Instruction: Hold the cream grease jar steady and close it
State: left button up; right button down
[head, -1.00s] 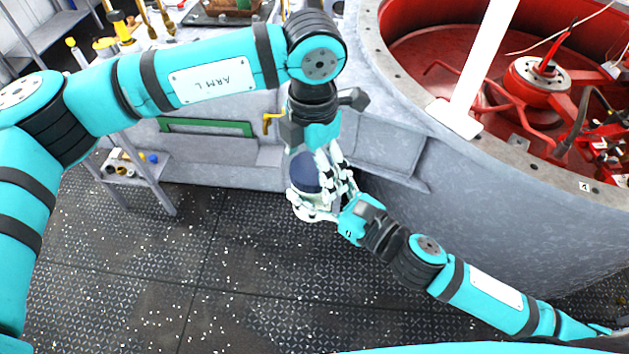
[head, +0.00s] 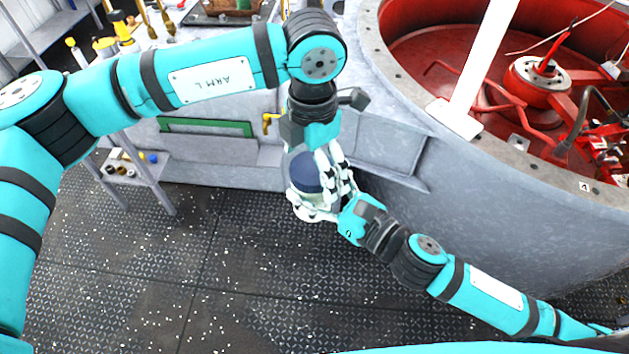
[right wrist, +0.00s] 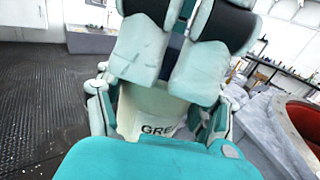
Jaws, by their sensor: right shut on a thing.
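The cream grease jar (head: 309,207) is held upright above the floor in the head view. In the right wrist view its pale body (right wrist: 152,108) shows the letters "GRE". A dark blue lid (head: 306,172) is at its top; whether it is fully seated cannot be seen. My right gripper (head: 318,205) is shut around the jar body, with a finger on each side in the right wrist view (right wrist: 160,118). My left gripper (head: 322,168) reaches down from above at the lid. Its pale fingers hide part of the lid, and their grip is unclear.
A grey bench (head: 225,180) with a green-framed panel and yellow handle stands behind. A large round grey housing with a red interior (head: 425,45) fills the right. A small shelf (head: 140,168) holds parts at left.

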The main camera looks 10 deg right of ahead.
pick_arm(q)
notch_tip(320, 180, up, 12)
dwell(0.6)
